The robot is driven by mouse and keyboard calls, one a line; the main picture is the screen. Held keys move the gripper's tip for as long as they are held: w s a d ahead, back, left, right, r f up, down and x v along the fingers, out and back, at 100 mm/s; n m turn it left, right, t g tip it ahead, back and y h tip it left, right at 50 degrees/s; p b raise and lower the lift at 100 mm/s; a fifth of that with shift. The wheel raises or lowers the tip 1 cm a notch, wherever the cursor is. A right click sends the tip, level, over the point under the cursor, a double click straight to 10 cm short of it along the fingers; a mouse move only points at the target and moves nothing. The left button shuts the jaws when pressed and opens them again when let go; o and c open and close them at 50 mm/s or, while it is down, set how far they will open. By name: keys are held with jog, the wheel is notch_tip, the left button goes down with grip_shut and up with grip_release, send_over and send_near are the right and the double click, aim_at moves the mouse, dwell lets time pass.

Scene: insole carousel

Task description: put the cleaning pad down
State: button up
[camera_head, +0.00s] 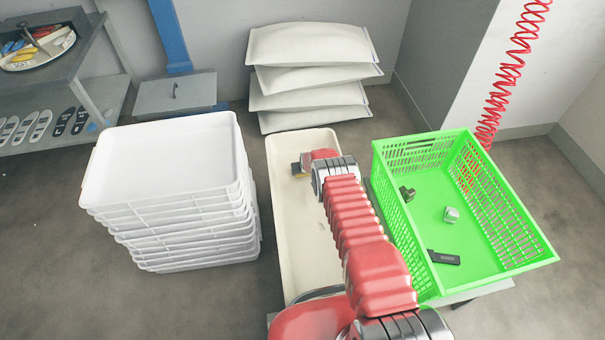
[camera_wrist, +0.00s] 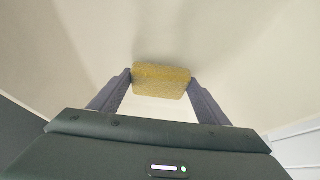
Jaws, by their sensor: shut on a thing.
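The cleaning pad (camera_wrist: 161,80) is a yellowish, sponge-like block. In the wrist view it sits between the two fingertips of my gripper (camera_wrist: 160,84), which is shut on it. A pale surface fills the view beyond the pad in the wrist view. I cannot tell whether the pad touches the tray floor.
A green crate (camera_head: 500,262) with a few small parts stands right of the tray. A tall stack of white trays (camera_head: 165,160) stands left. Stacked white sacks (camera_head: 310,45) lie behind. A red coiled hose (camera_head: 503,75) hangs at the right. A shelf with insoles (camera_head: 40,126) is far left.

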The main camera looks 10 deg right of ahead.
jog(key=shift+f, duration=0.65)
jog(key=shift+f, duration=0.2)
jog(key=o, duration=1)
jog(key=shift+r, duration=0.15)
jog(key=shift+a+v, duration=0.2)
jog(key=shift+v, duration=2.45)
jog(key=v, duration=0.8)
jog(key=shift+s+r, duration=0.1)
